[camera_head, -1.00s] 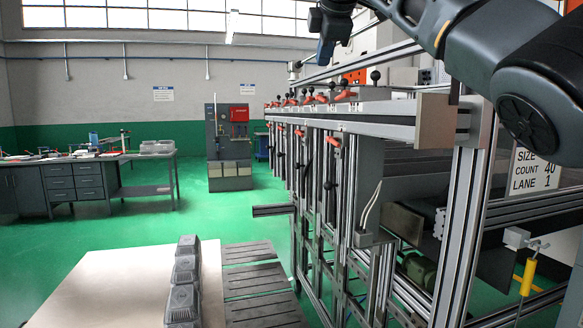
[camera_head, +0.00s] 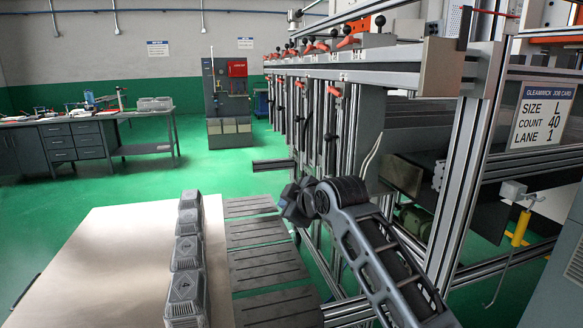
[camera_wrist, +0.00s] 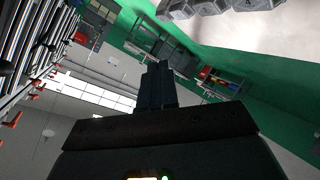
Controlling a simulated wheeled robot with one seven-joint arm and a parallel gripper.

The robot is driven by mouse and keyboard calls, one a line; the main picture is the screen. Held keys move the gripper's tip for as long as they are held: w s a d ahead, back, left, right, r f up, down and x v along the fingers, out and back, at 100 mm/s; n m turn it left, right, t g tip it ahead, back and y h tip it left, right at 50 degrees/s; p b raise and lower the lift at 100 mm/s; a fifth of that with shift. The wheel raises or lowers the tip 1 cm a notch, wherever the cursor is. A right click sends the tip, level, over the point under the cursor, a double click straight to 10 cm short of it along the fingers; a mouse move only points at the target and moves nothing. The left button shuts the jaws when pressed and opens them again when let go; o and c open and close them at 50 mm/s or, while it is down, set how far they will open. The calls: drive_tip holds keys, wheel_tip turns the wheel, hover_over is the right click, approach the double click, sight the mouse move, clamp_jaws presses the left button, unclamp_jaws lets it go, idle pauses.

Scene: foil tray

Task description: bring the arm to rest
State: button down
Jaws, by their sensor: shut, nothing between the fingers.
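My arm reaches up from the lower right of the head view, bent at a joint beside the machine frame. Its dark end stands near the slatted dark panels. In the wrist view my gripper (camera_wrist: 157,82) has its two dark fingers together, with nothing between them. The fingertips point into open room, apart from any object. In the head view the finger gap is too small to make out.
Grey foil trays (camera_head: 187,255) stand in a row along the right edge of a pale tabletop (camera_head: 100,265). Slatted panels (camera_head: 262,265) lie beside it. A metal machine frame (camera_head: 465,190) with a job card (camera_head: 543,114) fills the right.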

drive_tip(key=s+d+f+m+t, duration=0.15)
drive_tip(key=s+f+m, duration=0.35)
drive_tip(key=s+f, duration=0.9)
drive_tip(key=s+d+f+m+t+h, duration=0.15)
drive_tip(key=s+d+f, duration=0.25)
drive_tip(key=s, duration=0.5)
drive_tip(key=s+d+f+m+h, duration=0.1)
drive_tip(key=s+d+f+m, duration=0.3)
drive_tip(key=s, duration=0.5)
drive_tip(key=s+d+m+h, duration=0.1)
drive_tip(key=s+d, duration=0.2)
drive_tip(key=s, duration=0.6)
drive_tip(key=s+d+m+h, duration=0.15)
drive_tip(key=s+d, duration=0.25)
drive_tip(key=s, duration=0.4)
drive_tip(key=s+d+r+m, duration=0.1)
drive_tip(key=s+d+r, duration=0.2)
drive_tip(key=s+r, duration=0.3)
drive_tip(key=s+d+r+h, duration=0.1)
drive_tip(key=s+d+r, duration=0.2)
drive_tip(key=s+r, duration=0.3)
drive_tip(key=s+b, duration=0.1)
drive_tip(key=s, duration=0.2)
drive_tip(key=shift+m+t, duration=0.4)
drive_tip(key=shift+d, duration=0.1)
